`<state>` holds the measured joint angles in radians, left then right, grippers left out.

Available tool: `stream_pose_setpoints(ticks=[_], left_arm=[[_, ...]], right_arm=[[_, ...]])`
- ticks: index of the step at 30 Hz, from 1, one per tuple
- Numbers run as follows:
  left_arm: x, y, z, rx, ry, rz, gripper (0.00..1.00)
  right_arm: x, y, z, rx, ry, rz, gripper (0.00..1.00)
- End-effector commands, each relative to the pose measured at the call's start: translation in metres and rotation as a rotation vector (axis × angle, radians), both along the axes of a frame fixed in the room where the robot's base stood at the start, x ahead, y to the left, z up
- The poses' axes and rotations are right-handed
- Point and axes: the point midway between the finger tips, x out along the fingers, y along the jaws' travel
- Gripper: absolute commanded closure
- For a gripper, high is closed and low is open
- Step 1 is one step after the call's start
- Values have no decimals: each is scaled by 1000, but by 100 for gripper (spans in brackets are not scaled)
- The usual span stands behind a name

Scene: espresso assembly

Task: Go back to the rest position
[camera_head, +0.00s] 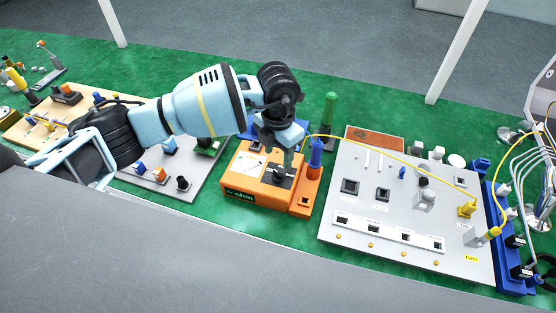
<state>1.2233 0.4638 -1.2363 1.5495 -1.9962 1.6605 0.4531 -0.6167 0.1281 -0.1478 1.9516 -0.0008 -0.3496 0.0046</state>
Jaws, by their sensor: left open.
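My left arm reaches in from the left. Its gripper (287,152) points down over the orange meter box (240,196), just above a dark knob (280,174) on the box's top. The jaws are open; the arm's own parts partly hide the fingertips, and I cannot tell whether they touch the box. Nothing shows held in them. My right gripper is not in view.
A blue-handled probe (316,153) stands at the box's right side, with a yellow cable running to the grey board (340,212). A green upright handle (329,108) stands behind. Another grey board (200,180) lies left. Cables and a blue strip (513,277) crowd the right.

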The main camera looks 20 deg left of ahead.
Motion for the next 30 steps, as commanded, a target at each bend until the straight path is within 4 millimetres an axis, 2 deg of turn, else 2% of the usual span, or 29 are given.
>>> stream_pose_setpoints(ticks=[6, 18, 21, 23, 26, 28, 30], left_arm=[[0, 0, 9, 1, 1, -1, 49], [0, 0, 9, 1, 1, -1, 49], [-3, -6, 6, -25, 6, -8, 49], [-10, -18, 2, -76, 19, -21, 49], [-29, -55, -5, -243, 52, -53, 49], [-49, -92, -6, -421, 85, -70, 49], [-70, -130, 3, -627, 121, -69, 49]], right_arm=[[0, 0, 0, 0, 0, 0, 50], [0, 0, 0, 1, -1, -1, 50], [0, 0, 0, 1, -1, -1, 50], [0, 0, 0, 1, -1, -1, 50], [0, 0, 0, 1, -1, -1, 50], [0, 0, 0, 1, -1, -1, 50], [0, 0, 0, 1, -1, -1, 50]])
